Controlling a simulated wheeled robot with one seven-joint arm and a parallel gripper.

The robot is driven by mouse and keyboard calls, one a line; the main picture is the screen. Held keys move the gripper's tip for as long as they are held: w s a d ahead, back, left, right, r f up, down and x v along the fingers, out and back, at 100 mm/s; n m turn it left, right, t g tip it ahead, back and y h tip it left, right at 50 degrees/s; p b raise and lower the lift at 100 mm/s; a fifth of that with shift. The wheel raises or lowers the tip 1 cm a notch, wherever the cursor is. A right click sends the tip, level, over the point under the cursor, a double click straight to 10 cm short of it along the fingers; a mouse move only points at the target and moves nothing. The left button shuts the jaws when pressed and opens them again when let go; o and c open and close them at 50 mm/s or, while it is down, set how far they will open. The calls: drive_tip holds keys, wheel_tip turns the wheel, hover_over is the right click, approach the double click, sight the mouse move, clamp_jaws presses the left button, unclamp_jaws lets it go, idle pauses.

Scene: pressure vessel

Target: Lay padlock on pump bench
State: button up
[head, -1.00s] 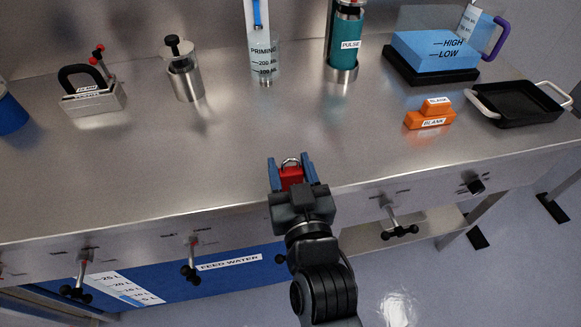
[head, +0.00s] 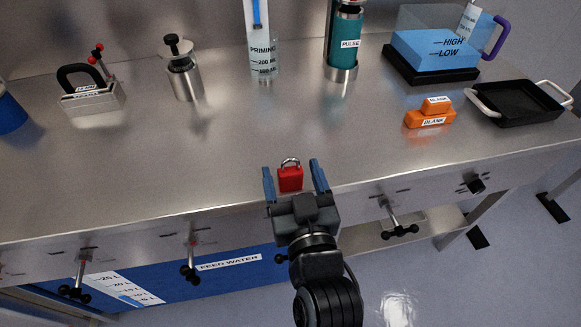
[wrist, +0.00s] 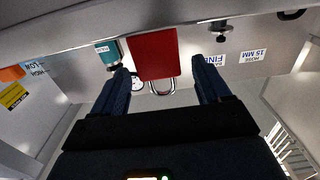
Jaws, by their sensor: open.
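The red padlock (head: 290,179) with its silver shackle is near the front edge of the metal pump bench (head: 225,165). It appears to rest on the bench top, between the spread blue fingers of my gripper (head: 294,180). A gap shows on each side of the padlock. In the wrist view the padlock (wrist: 154,55) fills the upper middle, with its shackle toward my open gripper (wrist: 162,88). Its contact with the bench is hard to see.
Two orange blocks labelled BLANK (head: 430,118) and a black tray (head: 515,104) lie to the right. A teal PULSE cylinder (head: 343,45), a PRIMING cylinder (head: 263,60) and a metal canister (head: 186,80) stand behind. The bench around the padlock is clear.

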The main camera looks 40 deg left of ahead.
drive_tip(key=b+v, duration=0.1)
drive_tip(key=v, duration=0.9)
drive_tip(key=shift+b, duration=0.4)
drive_tip(key=shift+s, duration=0.1)
drive_tip(key=s+d+f+m+t+h, duration=0.1)
drive_tip(key=d+f+m+t+h, duration=0.15)
drive_tip(key=d, duration=0.95)
drive_tip(key=s+d+m+h, duration=0.2)
drive_tip(key=s+d+h, duration=0.2)
drive_tip(key=d, duration=0.5)
drive_tip(key=s+d+m+t+h, duration=0.1)
drive_tip(key=s+d+m+h, duration=0.2)
drive_tip(key=s+d, duration=0.6)
drive_tip(key=shift+d+f+h, duration=0.3)
drive_tip(key=shift+d+h, duration=0.2)
drive_tip(key=shift+h, duration=0.25)
drive_tip(key=s+d+r+h, duration=0.1)
drive_tip(key=s, duration=0.1)
drive_tip(key=s+d+r+m+h, duration=0.1)
drive_tip(key=s, duration=0.1)
drive_tip(key=s+d+r+m, duration=0.1)
drive_tip(key=s, duration=0.1)
drive_tip(key=shift+s+r+m+h, duration=0.15)
drive_tip(key=shift+s+m+h, duration=0.1)
drive_tip(key=shift+h, duration=0.15)
